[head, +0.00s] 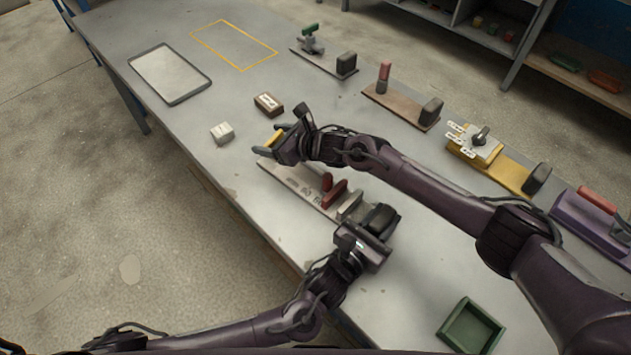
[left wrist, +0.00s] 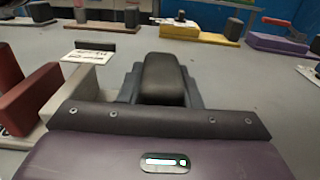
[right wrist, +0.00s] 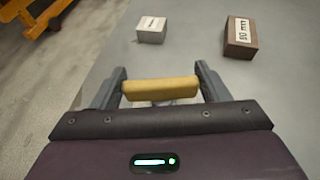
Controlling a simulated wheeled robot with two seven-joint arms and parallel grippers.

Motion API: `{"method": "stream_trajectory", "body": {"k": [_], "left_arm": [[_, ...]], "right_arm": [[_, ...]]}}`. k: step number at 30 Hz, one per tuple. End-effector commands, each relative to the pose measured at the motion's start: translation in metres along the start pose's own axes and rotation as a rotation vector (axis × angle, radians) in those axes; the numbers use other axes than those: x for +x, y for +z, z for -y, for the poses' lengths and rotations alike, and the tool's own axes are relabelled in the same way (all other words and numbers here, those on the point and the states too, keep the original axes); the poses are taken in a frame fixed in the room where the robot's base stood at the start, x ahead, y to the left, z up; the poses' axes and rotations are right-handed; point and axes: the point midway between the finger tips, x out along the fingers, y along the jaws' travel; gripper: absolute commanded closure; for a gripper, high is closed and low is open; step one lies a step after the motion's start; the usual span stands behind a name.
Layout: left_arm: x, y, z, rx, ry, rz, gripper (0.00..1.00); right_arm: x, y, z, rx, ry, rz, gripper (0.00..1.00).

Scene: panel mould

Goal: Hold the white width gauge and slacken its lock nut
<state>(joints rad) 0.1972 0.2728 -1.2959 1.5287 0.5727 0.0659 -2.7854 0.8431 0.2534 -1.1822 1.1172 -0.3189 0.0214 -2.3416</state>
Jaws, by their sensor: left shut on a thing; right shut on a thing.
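The white width gauge (head: 292,180) is a long pale bar with dark markings, lying on the table; a red lever (head: 335,192) and a grey block stand towards its near end. The lever shows at the left edge of the left wrist view (left wrist: 28,95). My left gripper (head: 378,226) is shut on a black grip block (left wrist: 163,77) at the gauge's near end. My right gripper (head: 275,143) is shut on a yellow bar (right wrist: 160,89) near the gauge's far end. Whether the yellow bar joins the gauge, and the lock nut itself, I cannot tell.
A white block (head: 222,133) and a brown labelled block (head: 268,104) lie beyond my right gripper. Other gauges, including the yellow one (head: 510,172), line the table's right side. A green tray (head: 470,327) sits near the front.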

Motion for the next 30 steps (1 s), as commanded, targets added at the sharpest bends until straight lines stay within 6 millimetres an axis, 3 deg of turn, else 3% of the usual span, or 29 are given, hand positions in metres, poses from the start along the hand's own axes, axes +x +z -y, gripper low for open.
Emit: {"method": "stream_trajectory", "body": {"k": [15, 30], "left_arm": [[-0.0003, -0.0004, 0.0015, 0.001, -0.003, -0.001, 1.00], [-0.0003, 0.0000, 0.0031, 0.000, -0.006, 0.000, 1.00]], "right_arm": [[0.0014, -0.0014, -0.0003, -0.148, 0.354, -0.006, 0.54], [0.0000, -0.0040, -0.0009, -0.205, 0.506, -0.007, 0.54]]}}
